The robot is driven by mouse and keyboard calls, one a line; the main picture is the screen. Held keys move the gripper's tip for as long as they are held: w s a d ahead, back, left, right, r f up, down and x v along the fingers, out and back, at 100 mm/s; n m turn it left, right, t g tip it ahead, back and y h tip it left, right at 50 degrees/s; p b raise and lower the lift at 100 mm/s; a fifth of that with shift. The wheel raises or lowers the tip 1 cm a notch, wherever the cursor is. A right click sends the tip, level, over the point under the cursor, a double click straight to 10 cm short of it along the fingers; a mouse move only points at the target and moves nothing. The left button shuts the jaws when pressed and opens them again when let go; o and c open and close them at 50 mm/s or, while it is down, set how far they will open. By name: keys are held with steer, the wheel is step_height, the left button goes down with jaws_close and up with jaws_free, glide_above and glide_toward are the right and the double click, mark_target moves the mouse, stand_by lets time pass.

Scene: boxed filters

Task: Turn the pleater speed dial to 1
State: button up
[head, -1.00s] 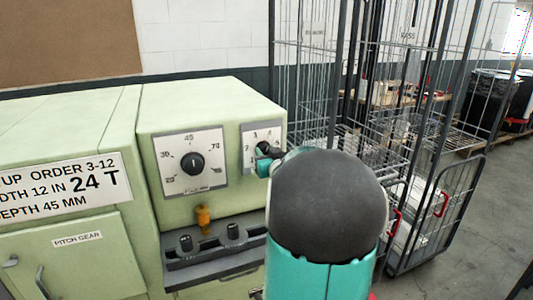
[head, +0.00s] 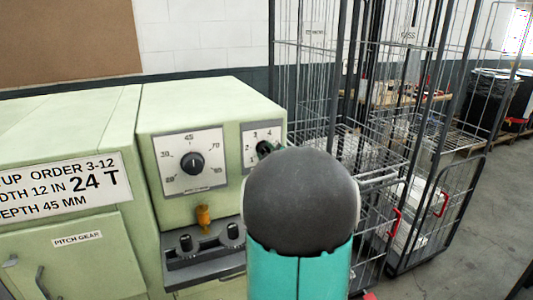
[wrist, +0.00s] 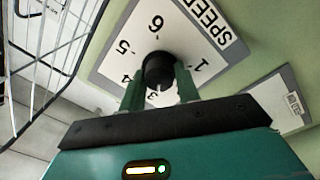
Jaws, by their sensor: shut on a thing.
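The speed dial is a black round knob (wrist: 157,66) on a white plate (wrist: 118,60) marked SPEED. In the wrist view 1, 3, 4, 5 and 6 show around it; 2 seems hidden by a finger. A pale mark on the knob's lower side appears to face the 3, but I cannot read it surely. My gripper (wrist: 160,80) has one green finger on each side of the knob and is shut on it. In the head view my arm hides the gripper and part of the dial plate (head: 250,133); the knob (head: 263,148) just shows.
Wire cage trolleys (head: 420,215) stand close on the right.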

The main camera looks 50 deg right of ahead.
steer(key=n+y, duration=0.1)
steer(key=n, duration=1.9)
steer(key=shift+w+r, duration=0.1)
steer(key=shift+r, duration=0.05)
steer(key=shift+n, duration=0.4)
